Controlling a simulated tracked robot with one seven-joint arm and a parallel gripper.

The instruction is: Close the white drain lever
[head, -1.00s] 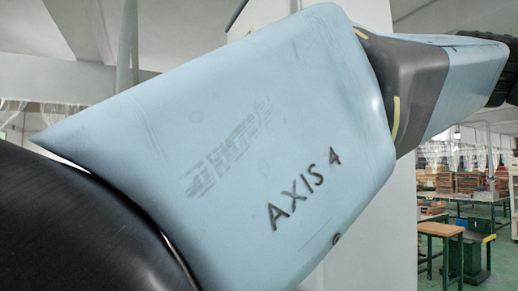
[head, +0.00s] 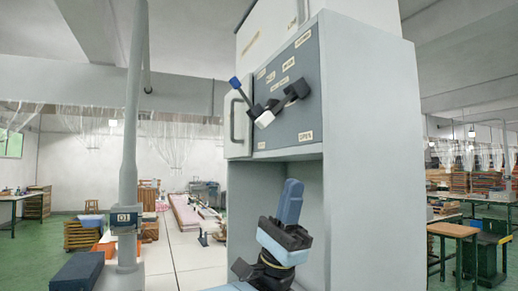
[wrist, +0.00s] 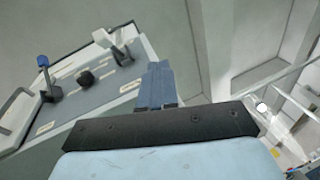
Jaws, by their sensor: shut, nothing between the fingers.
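The white drain lever (head: 265,119) is on the dark panel of a grey cabinet. In the head view its white end points down and left from a dark pivot at the panel's right side. In the wrist view the white lever (wrist: 124,36) stands out near the panel's edge, up and left of my fingers. A blue lever (head: 235,83) sits at the panel's left side. My gripper (head: 293,187) is shut and empty, its blue fingers pointing up, below the panel and apart from the lever. The shut fingers also show in the wrist view (wrist: 159,66).
The panel (head: 287,128) carries several small labels, one reading OPEN at lower right. A black knob (wrist: 86,78) lies between the levers. A curved grey handle (head: 235,122) stands out at the panel's left. The cabinet's right side wall (head: 370,150) is beside my arm.

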